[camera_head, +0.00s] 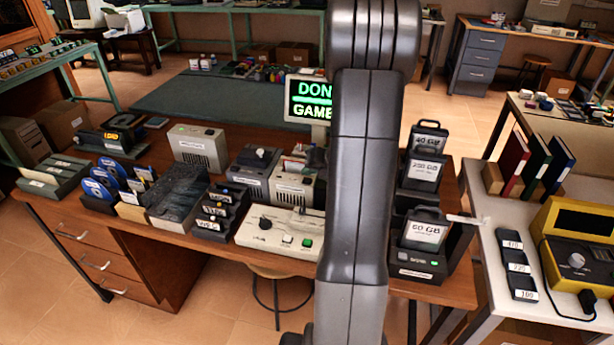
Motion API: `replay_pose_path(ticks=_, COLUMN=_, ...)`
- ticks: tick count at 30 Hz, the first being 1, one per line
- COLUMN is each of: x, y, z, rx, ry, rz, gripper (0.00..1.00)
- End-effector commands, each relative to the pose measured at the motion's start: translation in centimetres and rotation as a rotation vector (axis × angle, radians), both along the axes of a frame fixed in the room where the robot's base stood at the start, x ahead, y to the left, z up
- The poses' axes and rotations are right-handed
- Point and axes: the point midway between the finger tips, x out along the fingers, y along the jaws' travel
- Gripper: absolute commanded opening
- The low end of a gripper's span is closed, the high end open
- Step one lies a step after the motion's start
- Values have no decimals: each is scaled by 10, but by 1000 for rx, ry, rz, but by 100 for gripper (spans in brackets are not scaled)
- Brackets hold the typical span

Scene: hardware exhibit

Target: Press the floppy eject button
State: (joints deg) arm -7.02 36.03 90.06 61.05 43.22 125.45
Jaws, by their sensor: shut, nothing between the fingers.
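My dark grey arm rises through the middle of the view and hides part of the wooden desk (160,258). My gripper is not visible. A floppy eject button cannot be made out with certainty. A beige box (262,238) at the desk's front edge, just left of my arm, has a black knob, a pale button and a green button (307,243). Behind it stand a grey box (248,180) and a beige boxy unit (290,190) with a label, partly hidden by my arm. Another beige unit (200,150) with a small green light stands farther left.
Blue discs (97,188) in a rack and dark trays (55,175) fill the desk's left. Black drive docks (420,245) with labelled cartridges stand right of my arm. A green-text monitor (308,100) is behind. A white table (500,290) with a yellow device (580,262) is at right.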

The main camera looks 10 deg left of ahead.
Motion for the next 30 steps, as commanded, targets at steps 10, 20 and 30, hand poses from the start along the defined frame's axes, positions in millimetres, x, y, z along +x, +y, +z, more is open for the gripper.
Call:
replay_pose_path(ticks=10, x=0, y=0, z=1, rx=0, ry=1, rz=-1, gripper=0)
replay_pose_path(ticks=20, x=0, y=0, z=29, rx=0, ry=1, rz=-1, gripper=0)
replay_pose_path(ticks=30, x=0, y=0, z=52, rx=1, ry=1, rz=-1, gripper=0)
